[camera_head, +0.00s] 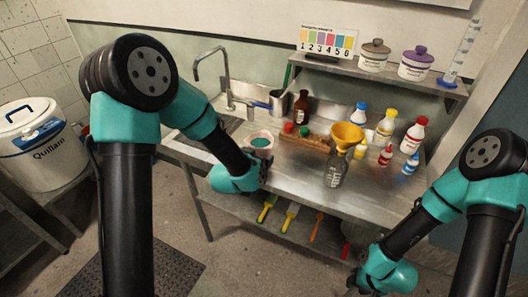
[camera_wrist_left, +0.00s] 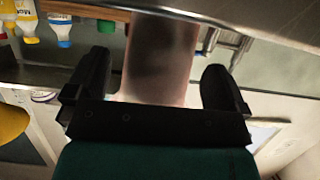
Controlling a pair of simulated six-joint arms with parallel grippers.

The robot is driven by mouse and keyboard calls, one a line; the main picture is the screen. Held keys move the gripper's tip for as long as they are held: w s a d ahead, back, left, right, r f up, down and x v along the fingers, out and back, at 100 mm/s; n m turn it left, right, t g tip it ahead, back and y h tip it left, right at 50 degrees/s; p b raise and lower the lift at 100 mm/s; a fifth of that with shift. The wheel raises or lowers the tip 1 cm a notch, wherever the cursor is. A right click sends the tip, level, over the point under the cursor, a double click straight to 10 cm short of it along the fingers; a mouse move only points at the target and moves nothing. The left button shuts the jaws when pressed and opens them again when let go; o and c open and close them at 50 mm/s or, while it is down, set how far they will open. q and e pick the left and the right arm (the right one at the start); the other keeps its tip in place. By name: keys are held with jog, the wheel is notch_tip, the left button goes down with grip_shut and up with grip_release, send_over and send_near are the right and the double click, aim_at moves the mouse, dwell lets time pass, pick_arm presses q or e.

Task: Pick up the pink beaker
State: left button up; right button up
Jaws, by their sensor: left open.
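The pink beaker (camera_head: 262,147) stands on the steel bench near its front edge, to the right of the sink. It has a pink rim and something green shows inside it. My left gripper (camera_head: 265,174) is at the front side of the beaker and partly covers it in the head view. In the left wrist view the beaker (camera_wrist_left: 158,60) is between the two fingers of the open gripper (camera_wrist_left: 155,85), with a gap on both sides. My right gripper (camera_head: 352,283) is low at the bottom right, away from the beaker; its jaws are too small to read.
A wooden rack (camera_head: 313,143) with coloured caps and a brown bottle (camera_head: 301,107) stand behind the beaker. The faucet (camera_head: 226,78) is behind left.

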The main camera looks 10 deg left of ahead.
pick_arm(q)
jog(key=shift+x, duration=1.1)
jog(key=c, duration=1)
